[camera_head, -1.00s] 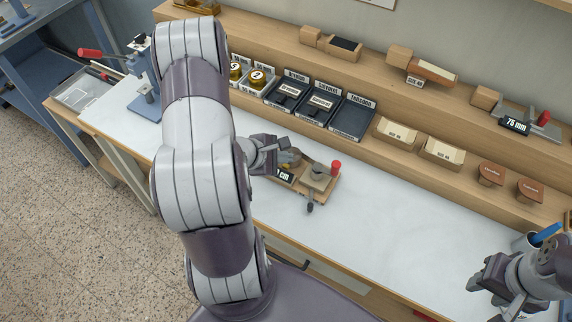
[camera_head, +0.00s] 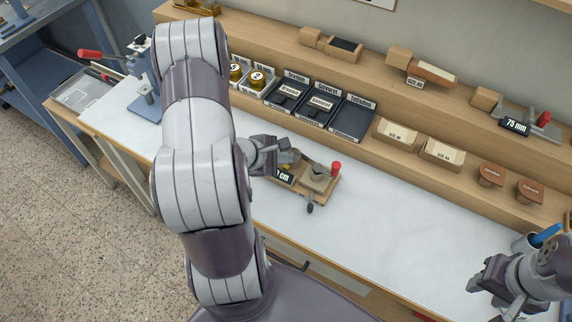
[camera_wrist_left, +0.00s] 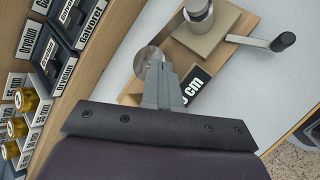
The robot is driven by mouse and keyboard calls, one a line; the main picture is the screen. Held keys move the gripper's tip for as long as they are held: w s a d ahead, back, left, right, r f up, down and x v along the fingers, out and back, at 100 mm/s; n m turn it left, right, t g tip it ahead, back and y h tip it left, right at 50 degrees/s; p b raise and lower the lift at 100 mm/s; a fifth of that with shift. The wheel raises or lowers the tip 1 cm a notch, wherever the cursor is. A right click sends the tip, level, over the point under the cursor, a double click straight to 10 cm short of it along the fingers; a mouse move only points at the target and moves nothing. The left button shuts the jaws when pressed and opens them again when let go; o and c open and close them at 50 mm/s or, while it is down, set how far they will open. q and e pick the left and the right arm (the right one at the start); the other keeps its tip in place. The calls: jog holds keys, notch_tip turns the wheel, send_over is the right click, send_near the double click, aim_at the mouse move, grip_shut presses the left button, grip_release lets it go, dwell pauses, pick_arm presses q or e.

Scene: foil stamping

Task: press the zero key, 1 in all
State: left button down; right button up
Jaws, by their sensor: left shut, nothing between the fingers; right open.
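The small wooden device (camera_head: 328,190) stands on the white bench top, with a red-knobbed post, a crank handle and a dark display reading "cm" (camera_head: 284,176). It also shows in the left wrist view (camera_wrist_left: 245,22), with part of the display (camera_wrist_left: 195,88) visible beside my fingers. My left gripper (camera_head: 288,155) is shut and empty, low over the device's left end. In the left wrist view its fingertips (camera_wrist_left: 154,60) are close to a round, shiny disc (camera_wrist_left: 143,66). I cannot make out the zero key or any contact with it. My right gripper (camera_head: 482,285) is open at the right, away from the device.
Labelled dark trays (camera_head: 352,118) and gold rolls (camera_head: 257,77) stand behind the device. Card boxes (camera_head: 396,131) and brown stamps (camera_head: 491,174) line the shelf to the right. A blue press (camera_head: 146,95) stands at the left.

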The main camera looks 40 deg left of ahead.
pick_arm(q)
jog(key=shift+f, duration=0.1)
dwell(0.7)
jog(key=shift+f, duration=0.25)
jog(key=shift+f, duration=0.5)
dwell(0.6)
jog(key=shift+r+p, duration=0.95)
jog(key=shift+p, duration=0.65)
jog(key=shift+f, duration=0.1)
